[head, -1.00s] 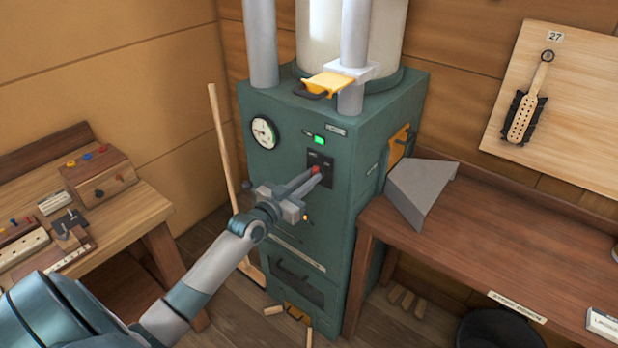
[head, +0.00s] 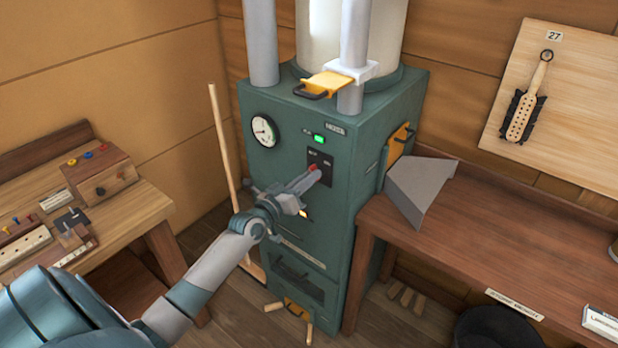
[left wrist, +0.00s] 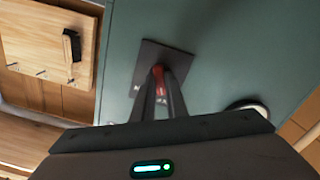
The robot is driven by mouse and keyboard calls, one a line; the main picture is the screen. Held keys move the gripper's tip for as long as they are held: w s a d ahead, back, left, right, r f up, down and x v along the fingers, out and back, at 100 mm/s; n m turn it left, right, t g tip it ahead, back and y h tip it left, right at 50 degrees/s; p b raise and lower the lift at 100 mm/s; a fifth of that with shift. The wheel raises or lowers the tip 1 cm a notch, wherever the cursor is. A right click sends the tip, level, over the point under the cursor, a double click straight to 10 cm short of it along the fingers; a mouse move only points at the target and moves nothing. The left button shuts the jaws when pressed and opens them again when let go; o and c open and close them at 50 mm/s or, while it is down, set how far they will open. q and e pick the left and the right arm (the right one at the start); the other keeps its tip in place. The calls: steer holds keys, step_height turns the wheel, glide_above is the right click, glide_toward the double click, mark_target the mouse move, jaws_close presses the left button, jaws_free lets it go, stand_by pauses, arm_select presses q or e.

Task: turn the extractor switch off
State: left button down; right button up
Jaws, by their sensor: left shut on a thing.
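The extractor switch is a dark plate (head: 327,172) with a red lever (head: 312,168) on the front of the green cabinet (head: 290,225). A green lamp (head: 319,139) glows just above it. My left gripper (head: 316,172) reaches the switch from the lower left, its fingers closed on the red lever. In the left wrist view, the red lever (left wrist: 158,72) sits between the two fingertips (left wrist: 158,80), in front of the dark plate (left wrist: 176,58). The fingers partly hide the lever, so its exact position is hard to read. My right gripper is not in view.
A round gauge (head: 264,131) is left of the switch. A yellow damper plate (head: 328,83) sits on the pipe above. A wooden pole (head: 224,150) leans at the cabinet's left. A workbench (head: 470,240) with a grey metal hood (head: 417,190) stands right; another bench (head: 130,215) stands left.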

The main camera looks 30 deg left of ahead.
arm_select(q)
steer(key=c, duration=1.8)
jaws_free()
steer(key=shift+o, duration=0.2)
steer(key=shift+s, duration=0.1)
steer(key=s+a+b, duration=0.1)
steer(key=s+b, duration=0.3)
steer(key=s, duration=1.3)
steer(key=shift+a+b, duration=0.2)
steer(key=shift+b, duration=0.2)
steer(key=shift+s, duration=0.1)
